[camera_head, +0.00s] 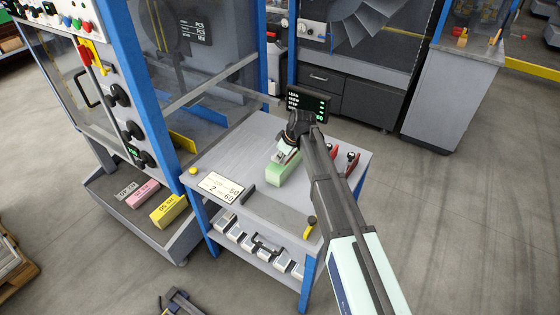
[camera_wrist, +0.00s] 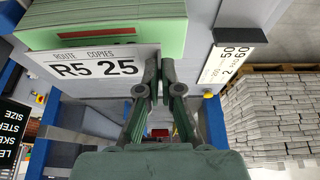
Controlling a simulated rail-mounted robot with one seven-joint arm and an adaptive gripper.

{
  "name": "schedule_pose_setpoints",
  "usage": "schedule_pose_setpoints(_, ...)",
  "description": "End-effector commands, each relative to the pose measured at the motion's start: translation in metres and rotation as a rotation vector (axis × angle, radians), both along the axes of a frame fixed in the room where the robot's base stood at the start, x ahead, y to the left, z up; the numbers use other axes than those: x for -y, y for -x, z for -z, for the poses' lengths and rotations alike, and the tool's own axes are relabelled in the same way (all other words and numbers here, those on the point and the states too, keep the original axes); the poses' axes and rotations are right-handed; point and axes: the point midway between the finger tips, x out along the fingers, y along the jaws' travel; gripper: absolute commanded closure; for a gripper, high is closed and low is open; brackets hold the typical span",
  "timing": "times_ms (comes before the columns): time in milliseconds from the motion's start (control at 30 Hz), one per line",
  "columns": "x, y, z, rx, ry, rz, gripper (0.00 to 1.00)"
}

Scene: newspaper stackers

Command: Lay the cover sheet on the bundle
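The cover sheet (camera_wrist: 95,68), a white card reading "ROUTE COPIES R5 25", shows in the wrist view. My gripper (camera_wrist: 159,68) has its fingers almost together at the sheet's right edge and appears shut on it; the grip itself is partly hidden. The green bundle (camera_wrist: 115,38) lies just beyond the sheet, which overlaps its near edge in the picture. I cannot tell whether they touch. In the head view the green bundle (camera_head: 287,172) lies on the grey table (camera_head: 285,210), with my gripper (camera_head: 286,152) just above its far end.
A white number card (camera_head: 217,187) and a black block (camera_head: 247,194) are left of the bundle. Red-handled tools (camera_head: 350,162) stand at the right. A black display (camera_head: 308,103) rises behind. Pink (camera_head: 143,194) and yellow (camera_head: 169,210) bundles lie on the machine's lower ledge.

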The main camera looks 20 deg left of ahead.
Motion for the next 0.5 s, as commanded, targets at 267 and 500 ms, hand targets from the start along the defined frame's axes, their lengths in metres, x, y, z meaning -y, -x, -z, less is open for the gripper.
schedule_pose_setpoints(267, 0.0, 0.0, 0.024, 0.001, -0.001, 0.0, 1.0)
schedule_pose_setpoints(500, 0.0, 0.0, 0.025, 0.001, -0.001, 0.0, 1.0)
